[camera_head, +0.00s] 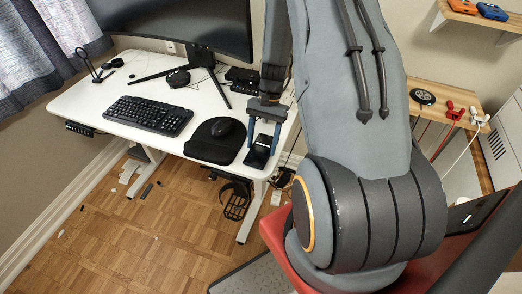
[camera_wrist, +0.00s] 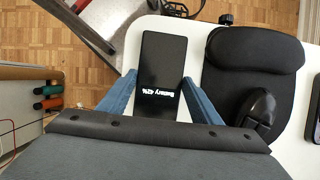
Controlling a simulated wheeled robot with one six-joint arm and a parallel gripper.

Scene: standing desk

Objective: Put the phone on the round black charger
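The black phone (camera_wrist: 160,62) lies flat near the front right corner of the white desk. Its screen reads "Battery 42%" in the wrist view. The phone also shows in the head view (camera_head: 261,148). My gripper (camera_wrist: 158,78) is over it with a blue finger along each long side. The fingers look open, with narrow gaps to the phone; the phone's near end is hidden by the gripper body. A round black disc like a charger (camera_head: 422,96) lies on the wooden shelf at the right. Another round black device (camera_head: 178,77) stands on the desk under the monitor.
A black mouse (camera_wrist: 259,108) on a black pad (camera_wrist: 255,55) is close beside the phone. A keyboard (camera_head: 148,114) and monitor (camera_head: 185,22) take up the desk. Red and white cabled items (camera_head: 455,111) are by the disc. My arm hides much of the middle.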

